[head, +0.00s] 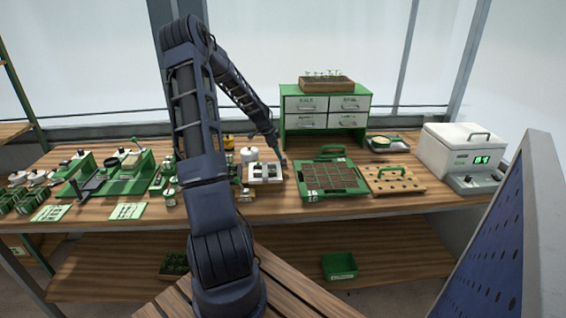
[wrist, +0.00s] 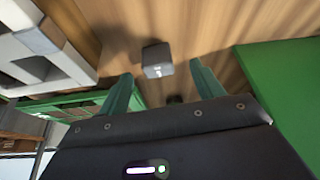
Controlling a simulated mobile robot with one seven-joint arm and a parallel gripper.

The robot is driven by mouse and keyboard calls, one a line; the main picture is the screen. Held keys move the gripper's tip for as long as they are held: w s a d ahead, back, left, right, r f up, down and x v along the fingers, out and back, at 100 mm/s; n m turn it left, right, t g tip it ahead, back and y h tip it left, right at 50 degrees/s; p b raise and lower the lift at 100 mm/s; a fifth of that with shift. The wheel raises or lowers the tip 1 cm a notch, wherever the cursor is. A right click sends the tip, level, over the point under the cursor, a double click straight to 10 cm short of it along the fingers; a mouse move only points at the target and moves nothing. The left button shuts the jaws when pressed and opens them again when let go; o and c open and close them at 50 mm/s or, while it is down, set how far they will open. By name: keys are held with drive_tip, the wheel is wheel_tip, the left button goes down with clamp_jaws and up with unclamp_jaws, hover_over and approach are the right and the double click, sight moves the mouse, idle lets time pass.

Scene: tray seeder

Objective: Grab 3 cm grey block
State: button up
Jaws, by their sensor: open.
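A small grey block (wrist: 157,60) with a pale mark on its side stands on the wooden bench in the wrist view. My gripper (wrist: 166,82) is open, with its two green fingers apart. The block shows beyond the fingertips, roughly in line with the gap between them, and nothing is held. In the head view my gripper (head: 282,160) is small, low over the bench between the white holder and the green seed tray. The block cannot be made out there.
A white holder with compartments (head: 265,182) is close on the left. The green tray (head: 330,194) with dark cells is close on the right. A green drawer cabinet (head: 284,135) stands behind.

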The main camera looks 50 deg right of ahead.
sight(283, 161)
drive_tip(key=shift+s+d+x, duration=0.1)
drive_tip(key=shift+s+x, duration=0.15)
drive_tip(key=shift+x, duration=1.05)
drive_tip(key=shift+s+d+x, duration=0.1)
drive_tip(key=shift+s+x, duration=0.15)
drive_tip(key=shift+x, duration=1.05)
drive_tip(key=shift+r, duration=0.2)
drive_tip(key=c, duration=1.1)
